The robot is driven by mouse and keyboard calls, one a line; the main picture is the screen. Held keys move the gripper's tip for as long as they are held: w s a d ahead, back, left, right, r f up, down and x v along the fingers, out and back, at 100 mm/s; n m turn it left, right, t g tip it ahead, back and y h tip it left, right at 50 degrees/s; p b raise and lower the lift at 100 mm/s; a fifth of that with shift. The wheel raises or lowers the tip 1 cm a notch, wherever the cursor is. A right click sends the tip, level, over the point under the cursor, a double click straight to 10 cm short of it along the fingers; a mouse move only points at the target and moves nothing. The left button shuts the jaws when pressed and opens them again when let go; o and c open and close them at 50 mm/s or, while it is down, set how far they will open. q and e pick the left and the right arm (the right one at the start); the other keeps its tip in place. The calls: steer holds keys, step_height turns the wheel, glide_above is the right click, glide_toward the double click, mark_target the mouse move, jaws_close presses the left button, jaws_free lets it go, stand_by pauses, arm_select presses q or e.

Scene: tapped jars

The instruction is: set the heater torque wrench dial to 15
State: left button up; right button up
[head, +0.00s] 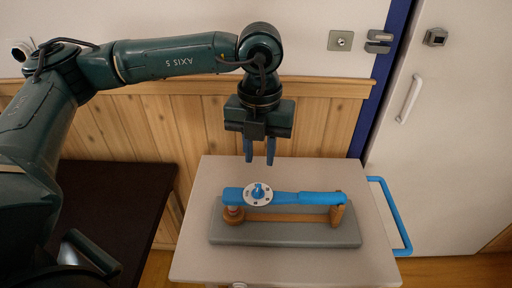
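A blue torque wrench (300,198) lies along wooden supports on a grey base on the table. A round white dial (257,194) with a blue knob sits at the wrench's left end. Marks ring the dial, but they are too small to read, so I cannot tell its setting. My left gripper (259,161) hangs above the dial, pointing down. Its two blue fingers are apart with nothing between them, clear of the wrench. My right gripper is not in view.
The grey base (285,234) rests on a pale table (190,262) with a blue side handle (394,215). A dark surface (130,195) lies to the left. Wood panelling (190,125) stands behind, and a white door (450,130) is at right.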

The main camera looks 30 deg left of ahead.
mark_target(258, 187)
arm_select(q)
steer(key=shift+a+f+b, duration=0.2)
steer(key=shift+f+b, duration=0.4)
steer(key=shift+f, duration=0.3)
steer(key=shift+f+b, duration=0.35)
steer(key=shift+f, duration=0.35)
steer(key=shift+f+b, duration=0.8)
steer(key=shift+f, duration=0.8)
step_height(258, 187, down, 2)
steer(key=shift+b, duration=0.5)
steer(key=shift+r, duration=0.1)
steer(key=shift+f+b, duration=0.3)
steer(key=shift+b, duration=0.1)
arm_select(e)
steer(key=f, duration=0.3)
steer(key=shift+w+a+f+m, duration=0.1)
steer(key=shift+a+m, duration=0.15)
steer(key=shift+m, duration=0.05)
arm_select(q)
steer(key=shift+c, duration=0.5)
